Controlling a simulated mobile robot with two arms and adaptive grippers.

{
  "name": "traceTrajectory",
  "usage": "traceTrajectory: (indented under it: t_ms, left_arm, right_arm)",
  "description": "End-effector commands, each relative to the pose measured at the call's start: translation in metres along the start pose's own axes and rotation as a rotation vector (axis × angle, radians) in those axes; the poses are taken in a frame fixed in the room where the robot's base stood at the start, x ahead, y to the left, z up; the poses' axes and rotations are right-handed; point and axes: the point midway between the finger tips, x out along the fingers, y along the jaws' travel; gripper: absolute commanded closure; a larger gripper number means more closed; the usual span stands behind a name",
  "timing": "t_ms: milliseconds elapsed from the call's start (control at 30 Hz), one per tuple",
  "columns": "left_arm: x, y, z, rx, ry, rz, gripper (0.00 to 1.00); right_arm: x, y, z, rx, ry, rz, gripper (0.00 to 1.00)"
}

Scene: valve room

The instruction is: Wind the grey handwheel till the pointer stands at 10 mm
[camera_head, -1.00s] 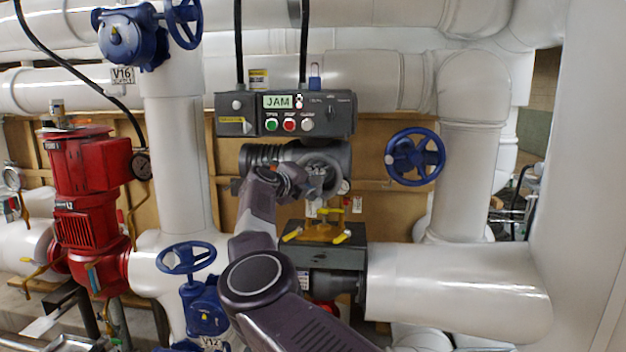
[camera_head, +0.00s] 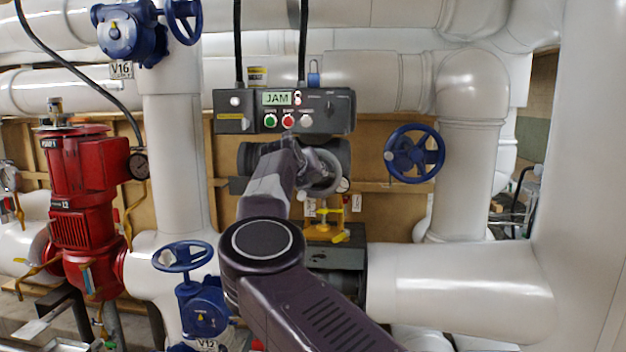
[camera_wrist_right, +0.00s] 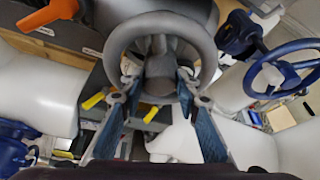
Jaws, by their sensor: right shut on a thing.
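The grey handwheel (camera_head: 335,182) is mounted on the dark grey actuator (camera_head: 342,152) below the control box, partly hidden by my right arm. In the right wrist view the wheel (camera_wrist_right: 118,45) is a thick ring around a central hub. My right gripper (camera_head: 312,164) is at the wheel. In the wrist view its two blue-padded fingers (camera_wrist_right: 157,88) reach the near part of the rim, and it is shut on the handwheel. I cannot make out the pointer or a mm scale. My left gripper is not in view.
A control box (camera_head: 340,111) above the wheel shows "JAM" on a green display (camera_head: 277,98). A yellow-handled fitting (camera_head: 328,230) is just below the wheel. A blue handwheel (camera_head: 414,153) is to the right, and a red motor unit (camera_head: 82,200) is left. White pipes surround the area.

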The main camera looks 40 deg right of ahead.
Motion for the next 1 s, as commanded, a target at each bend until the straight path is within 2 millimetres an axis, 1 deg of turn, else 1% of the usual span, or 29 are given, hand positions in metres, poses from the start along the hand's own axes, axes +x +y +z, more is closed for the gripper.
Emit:
traceTrajectory:
  t_ms: [33,533,567,700,1000]
  left_arm:
    - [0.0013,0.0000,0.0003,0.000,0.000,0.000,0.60]
    - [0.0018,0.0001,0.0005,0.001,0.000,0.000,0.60]
    - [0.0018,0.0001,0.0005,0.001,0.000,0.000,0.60]
    - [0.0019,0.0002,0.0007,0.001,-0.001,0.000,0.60]
    - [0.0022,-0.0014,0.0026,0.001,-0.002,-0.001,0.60]
  right_arm:
    - [-0.0021,-0.0040,0.0084,0.013,-0.020,-0.001,1.00]
    - [-0.0025,-0.0044,0.0095,0.026,-0.020,0.005,1.00]
    - [-0.0026,-0.0044,0.0095,0.025,-0.020,0.005,0.68]
    - [-0.0018,-0.0033,0.0071,0.024,-0.016,0.006,0.53]
    - [-0.0016,-0.0014,0.0041,0.023,-0.010,0.008,0.53]
